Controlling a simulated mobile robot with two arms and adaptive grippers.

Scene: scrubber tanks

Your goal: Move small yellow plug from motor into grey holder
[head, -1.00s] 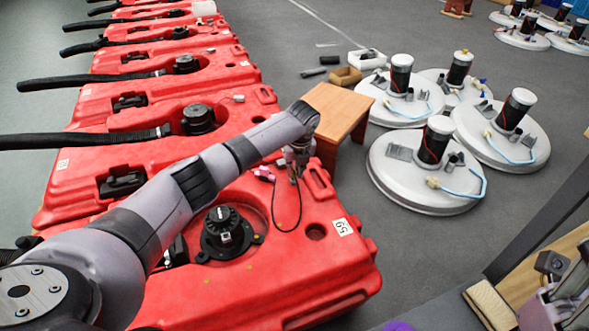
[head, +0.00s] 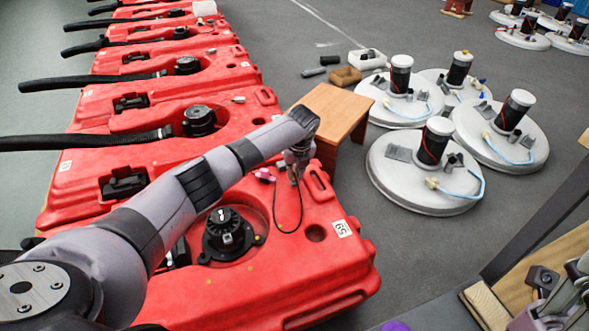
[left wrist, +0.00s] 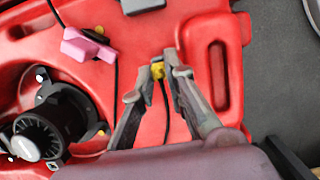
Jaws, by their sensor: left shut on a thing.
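The small yellow plug (left wrist: 158,70) is between the fingertips of my left gripper (left wrist: 159,74), which is shut on it. A thin black cable runs from the plug; in the head view it hangs in a loop on the red tank. My left gripper (head: 296,176) is over the right part of tank 59, and the plug is too small to make out there. The black motor (head: 227,234) sits on this tank, left of the gripper; it also shows in the left wrist view (left wrist: 48,128). A grey block (left wrist: 143,5), possibly the grey holder, is partly cut off at the top edge.
A pink part (left wrist: 86,45) lies on the red tank (head: 300,265) near the gripper. A wooden stool (head: 328,112) stands just behind it. White round scrubber heads (head: 425,190) stand on the floor to the right. Part of my right arm (head: 570,295) shows at the lower right.

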